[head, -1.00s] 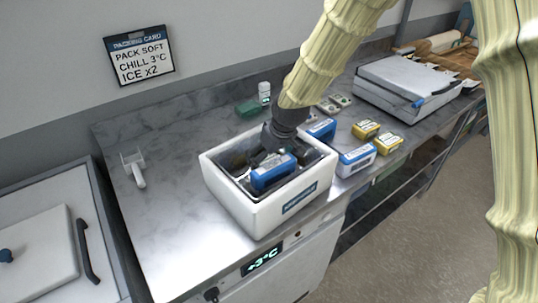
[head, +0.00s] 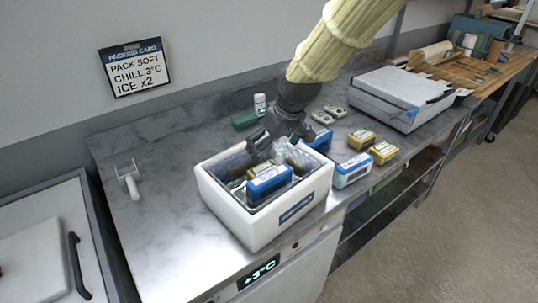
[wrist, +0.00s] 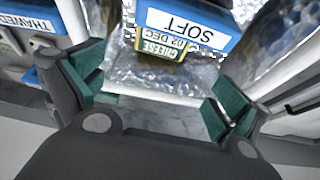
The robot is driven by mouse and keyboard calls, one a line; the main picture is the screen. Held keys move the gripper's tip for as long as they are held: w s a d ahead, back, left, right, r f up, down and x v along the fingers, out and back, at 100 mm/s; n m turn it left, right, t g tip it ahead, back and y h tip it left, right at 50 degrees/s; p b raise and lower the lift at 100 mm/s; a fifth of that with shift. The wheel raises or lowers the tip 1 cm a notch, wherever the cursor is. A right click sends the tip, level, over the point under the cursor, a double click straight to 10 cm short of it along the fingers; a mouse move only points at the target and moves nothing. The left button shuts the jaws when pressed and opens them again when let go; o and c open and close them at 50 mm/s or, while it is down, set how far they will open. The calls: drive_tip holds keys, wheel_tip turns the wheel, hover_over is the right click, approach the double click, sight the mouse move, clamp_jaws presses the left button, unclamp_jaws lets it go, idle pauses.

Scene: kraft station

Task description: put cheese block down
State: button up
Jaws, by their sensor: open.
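The cheese block, yellow and green with a label reading CHEESE (wrist: 160,48), shows in the wrist view beneath a blue and white SOFT pack (wrist: 190,22). In the head view the blue pack (head: 268,180) lies inside the white insulated box (head: 228,218), with a bit of yellow beside it. My gripper (head: 270,150) is above the back of the box opening. In the wrist view its green-padded fingers (wrist: 158,102) are spread apart with nothing between them. The lower part of the cheese block is hidden by the SOFT pack.
Blue and white packs (head: 354,170) and yellow packs (head: 384,152) stand right of the box. A green item (head: 244,120) and white bottle (head: 260,104) stand behind it. A grey case (head: 400,95) is farther right.

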drive_tip(key=shift+v, duration=1.45)
idle(0.3)
